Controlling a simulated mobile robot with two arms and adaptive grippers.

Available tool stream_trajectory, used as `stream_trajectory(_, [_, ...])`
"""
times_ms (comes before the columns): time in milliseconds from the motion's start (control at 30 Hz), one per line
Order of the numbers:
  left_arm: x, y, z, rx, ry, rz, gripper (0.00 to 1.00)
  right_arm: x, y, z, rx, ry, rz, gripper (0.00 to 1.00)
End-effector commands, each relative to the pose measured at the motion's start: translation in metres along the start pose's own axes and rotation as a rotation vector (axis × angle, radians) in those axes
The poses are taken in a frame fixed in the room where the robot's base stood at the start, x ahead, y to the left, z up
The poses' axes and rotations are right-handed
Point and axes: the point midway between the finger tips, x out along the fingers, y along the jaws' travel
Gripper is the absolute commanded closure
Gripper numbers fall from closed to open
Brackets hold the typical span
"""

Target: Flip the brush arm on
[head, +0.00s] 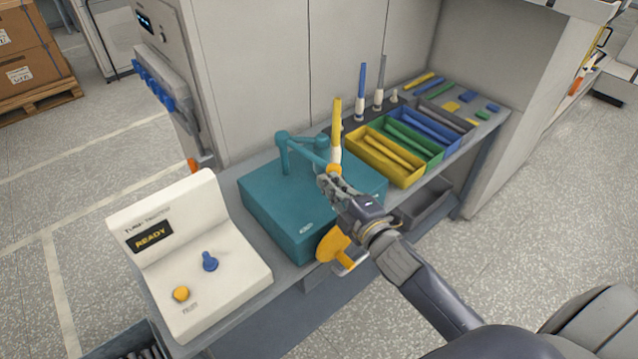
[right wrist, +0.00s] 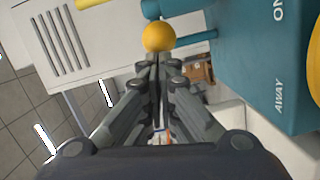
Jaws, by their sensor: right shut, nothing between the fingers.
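The teal machine (head: 268,205) stands on the bench. Its teal brush arm (head: 308,154) runs from a post on top toward a yellow ball knob (head: 334,170). In the right wrist view the ball knob (right wrist: 159,36) is just beyond my right fingertips (right wrist: 157,64), and the teal box (right wrist: 262,65) bears the words ON and AWAY. My right gripper (head: 323,181) is shut and empty, close to the knob; I cannot tell if it touches. It partly hides the machine's top. My left gripper is out of view.
A tall yellow bobbin (head: 336,125) rises beside the knob. A yellow paddle (head: 335,247) sticks out from the machine's front. A white READY console (head: 205,265) stands left. Coloured bins (head: 375,163) and upright blue and grey bobbins are at the back right.

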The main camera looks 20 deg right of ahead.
Motion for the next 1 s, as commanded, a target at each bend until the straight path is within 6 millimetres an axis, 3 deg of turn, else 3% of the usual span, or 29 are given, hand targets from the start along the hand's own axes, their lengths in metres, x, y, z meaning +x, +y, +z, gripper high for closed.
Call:
stream_trajectory(300, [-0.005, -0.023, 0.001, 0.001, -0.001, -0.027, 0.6, 0.004, 0.006, 0.024, 0.0, 0.0, 0.002, 1.0])
stream_trajectory(733, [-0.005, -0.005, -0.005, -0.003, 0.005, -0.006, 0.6, 0.005, 0.006, 0.028, 0.0, -0.002, 0.002, 1.0])
stream_trajectory(1000, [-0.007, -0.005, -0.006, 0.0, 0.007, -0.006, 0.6, 0.006, 0.008, 0.028, -0.001, -0.002, 0.002, 1.0])
